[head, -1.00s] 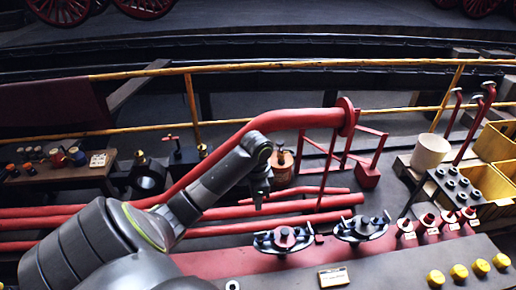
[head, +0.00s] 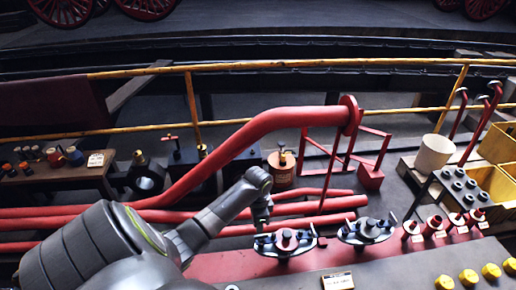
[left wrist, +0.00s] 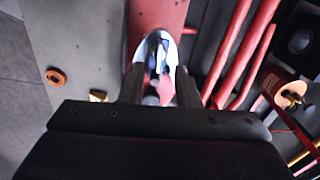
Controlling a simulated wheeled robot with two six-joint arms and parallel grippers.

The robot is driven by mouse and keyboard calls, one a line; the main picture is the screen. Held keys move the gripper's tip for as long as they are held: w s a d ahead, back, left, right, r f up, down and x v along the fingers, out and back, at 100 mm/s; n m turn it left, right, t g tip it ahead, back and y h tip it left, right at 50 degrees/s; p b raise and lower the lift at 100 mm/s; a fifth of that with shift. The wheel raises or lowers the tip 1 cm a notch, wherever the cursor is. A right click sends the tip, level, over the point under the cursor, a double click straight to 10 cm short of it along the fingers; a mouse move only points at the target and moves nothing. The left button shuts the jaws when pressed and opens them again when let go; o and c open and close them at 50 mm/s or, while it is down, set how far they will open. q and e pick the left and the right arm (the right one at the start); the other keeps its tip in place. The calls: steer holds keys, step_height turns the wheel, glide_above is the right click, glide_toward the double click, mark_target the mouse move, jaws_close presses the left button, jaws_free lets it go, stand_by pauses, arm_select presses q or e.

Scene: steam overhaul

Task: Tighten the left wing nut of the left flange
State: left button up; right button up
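In the left wrist view the flange (left wrist: 153,58) shows beyond and between the two fingers of my left gripper (left wrist: 160,88). The fingers are apart, and whether they touch the wing nut cannot be told. My right gripper is not in view.
A second, similar flange (head: 366,232) lies just to the right. Red pipes (head: 200,208) run behind the flanges. Red-capped parts (head: 434,224) and yellow knobs (head: 468,276) stand at the right. A small label plate (head: 337,281) lies on the front of the bench.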

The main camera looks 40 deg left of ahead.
mark_target(258, 236)
arm_select(q)
step_height(258, 236, down, 6)
steer(key=shift+f, duration=0.15)
stand_by(0.3)
jaws_close()
